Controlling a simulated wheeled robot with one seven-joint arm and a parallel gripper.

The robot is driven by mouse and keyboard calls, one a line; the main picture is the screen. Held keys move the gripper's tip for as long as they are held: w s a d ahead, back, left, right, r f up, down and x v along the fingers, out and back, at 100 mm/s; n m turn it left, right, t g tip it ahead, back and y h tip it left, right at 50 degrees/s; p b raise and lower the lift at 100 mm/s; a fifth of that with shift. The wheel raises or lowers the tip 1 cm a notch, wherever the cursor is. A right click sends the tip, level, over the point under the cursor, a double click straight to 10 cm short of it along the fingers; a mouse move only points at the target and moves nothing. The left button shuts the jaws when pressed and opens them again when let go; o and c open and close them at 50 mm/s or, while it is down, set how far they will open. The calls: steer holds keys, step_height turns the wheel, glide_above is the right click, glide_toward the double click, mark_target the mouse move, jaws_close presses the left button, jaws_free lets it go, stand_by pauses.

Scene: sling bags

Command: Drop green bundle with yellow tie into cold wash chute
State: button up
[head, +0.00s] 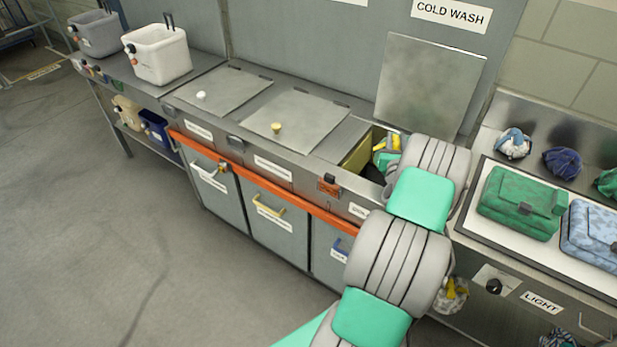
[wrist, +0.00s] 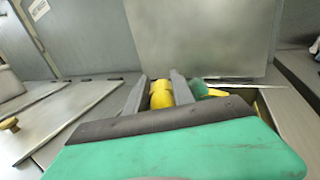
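The green bundle with yellow tie (head: 388,146) is at the open cold wash chute (head: 357,156), partly hidden by my arm. The lid (head: 430,85) stands raised behind the opening under the COLD WASH sign (head: 451,13). In the wrist view, the yellow tie (wrist: 162,96) sits between the two fingers of my gripper (wrist: 160,88), with green cloth (wrist: 199,88) to their right. My gripper appears shut on the bundle and holds it over the opening. The finger contact is partly hidden.
Two closed lids (head: 294,121) (head: 219,91) lie left of the open chute. A right-hand counter holds a green folded bag (head: 520,203), a blue one (head: 595,233) and several small bundles (head: 513,143). White and grey bins stand at far left. The floor in front is clear.

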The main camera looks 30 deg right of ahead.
steer(key=o, duration=0.5)
steer(key=shift+a+f, duration=0.1)
steer(key=b+v, duration=0.2)
steer(key=v, duration=0.5)
steer(key=shift+s+a, duration=0.2)
steer(key=shift+s, duration=0.15)
